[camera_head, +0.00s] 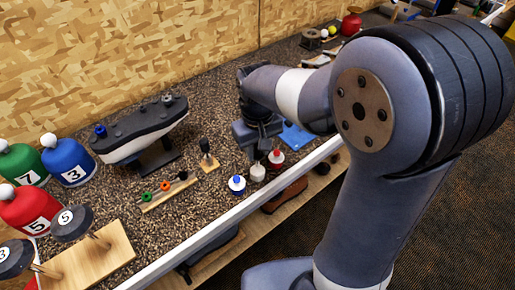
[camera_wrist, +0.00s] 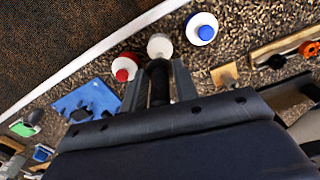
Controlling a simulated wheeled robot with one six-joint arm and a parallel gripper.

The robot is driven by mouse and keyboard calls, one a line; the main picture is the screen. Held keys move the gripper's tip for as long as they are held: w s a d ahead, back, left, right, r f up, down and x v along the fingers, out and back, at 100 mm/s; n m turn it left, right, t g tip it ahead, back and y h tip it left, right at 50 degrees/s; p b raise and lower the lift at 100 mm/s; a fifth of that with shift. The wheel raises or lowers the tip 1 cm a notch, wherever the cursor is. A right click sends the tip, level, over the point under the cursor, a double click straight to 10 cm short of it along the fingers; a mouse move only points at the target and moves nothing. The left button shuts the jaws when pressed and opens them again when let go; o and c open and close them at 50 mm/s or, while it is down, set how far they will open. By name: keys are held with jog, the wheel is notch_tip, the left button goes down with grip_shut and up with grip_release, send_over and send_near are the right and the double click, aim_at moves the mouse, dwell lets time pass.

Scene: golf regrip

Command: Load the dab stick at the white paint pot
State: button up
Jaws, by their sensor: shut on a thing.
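My gripper (camera_wrist: 160,88) is shut on the dark dab stick (camera_wrist: 159,82), which stands between the fingers in the wrist view. The stick's dark end overlaps the near edge of the white paint pot (camera_wrist: 160,45); I cannot tell whether it touches the paint. In the head view my gripper (camera_head: 258,140) is just above and behind the white pot (camera_head: 257,172). The stick is not clear there. A pot with blue paint (camera_wrist: 201,28) and one with red paint (camera_wrist: 124,68) stand on either side of the white one.
A wooden block (camera_head: 209,167) with a dark-knobbed peg and a wooden rack (camera_head: 165,192) with coloured rings stand to the left. A blue mat (camera_head: 297,137) lies right of my gripper. The bench's pale front edge (camera_head: 215,230) runs close to the pots. Numbered headcovers (camera_head: 68,162) stand far left.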

jog(key=shift+r+p, duration=1.7)
jog(key=shift+r, duration=0.7)
